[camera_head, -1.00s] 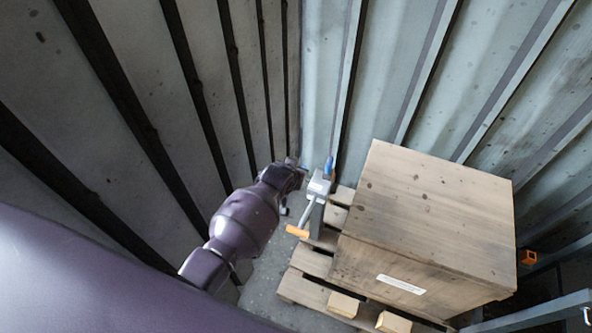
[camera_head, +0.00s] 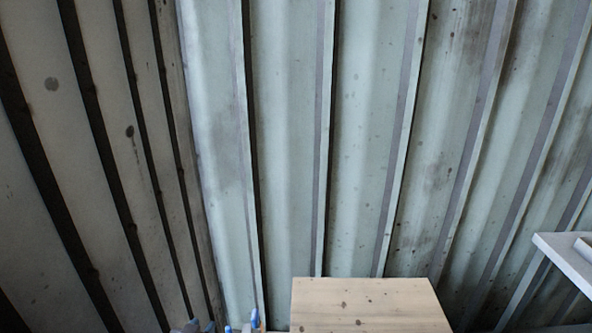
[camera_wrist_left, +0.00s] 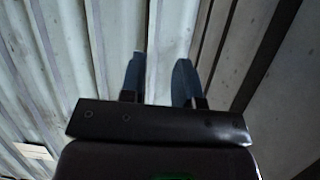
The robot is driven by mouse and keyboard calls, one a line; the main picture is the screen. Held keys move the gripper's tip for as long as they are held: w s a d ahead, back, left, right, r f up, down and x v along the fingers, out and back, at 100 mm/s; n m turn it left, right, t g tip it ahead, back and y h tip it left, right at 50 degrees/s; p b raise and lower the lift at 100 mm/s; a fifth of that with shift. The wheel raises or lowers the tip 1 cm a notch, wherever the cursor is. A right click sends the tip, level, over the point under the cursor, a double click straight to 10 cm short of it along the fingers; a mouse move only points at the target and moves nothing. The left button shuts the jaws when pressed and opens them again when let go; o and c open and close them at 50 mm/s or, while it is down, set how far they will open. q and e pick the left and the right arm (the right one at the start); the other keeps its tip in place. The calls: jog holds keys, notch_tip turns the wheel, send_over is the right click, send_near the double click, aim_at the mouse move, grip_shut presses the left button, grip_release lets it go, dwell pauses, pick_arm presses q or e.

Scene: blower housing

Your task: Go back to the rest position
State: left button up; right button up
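My left gripper (camera_head: 200,326) shows only at the bottom edge of the head view, mostly cut off. In the left wrist view its two blue fingers (camera_wrist_left: 158,80) stand apart with nothing between them, facing the ribbed wall. My right gripper is not in view.
A wooden crate (camera_head: 365,305) shows its top at the bottom of the head view. Ribbed metal walls (camera_head: 290,140) fill most of the view. A grey metal frame (camera_head: 566,262) is at the right.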

pick_arm(q)
jog(key=s+a+f+g, duration=0.1)
jog(key=s+a+f, duration=0.1)
jog(key=s, duration=1.1)
jog(key=s+a+f+g+y+p, duration=0.1)
jog(key=s+a+f, duration=0.1)
jog(key=s, duration=1.2)
jog(key=shift+s+a+n+g, duration=0.15)
jog(key=shift+a+n+g, duration=0.2)
jog(key=shift+a, duration=0.45)
jog(key=shift+f, duration=0.1)
